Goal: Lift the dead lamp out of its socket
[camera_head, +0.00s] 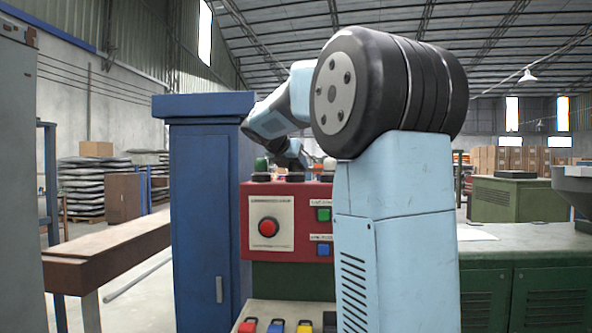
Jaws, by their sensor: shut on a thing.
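A red control box (257,197) carries a row of lamps on its top. A green lamp (261,164) stands upright at the left of the row. My gripper (294,163) is small and far off, over the middle socket (295,177) between those two lamps. It is shut on a lamp there, which is mostly hidden by the fingers. I cannot tell whether that lamp is seated in the socket or clear of it.
A tall blue cabinet (200,215) stands close to the left of the box. The box front has a red button (268,227), a green one (323,214) and a blue one (323,249). Green cabinets (519,285) stand at the right. My arm hides the box's right side.

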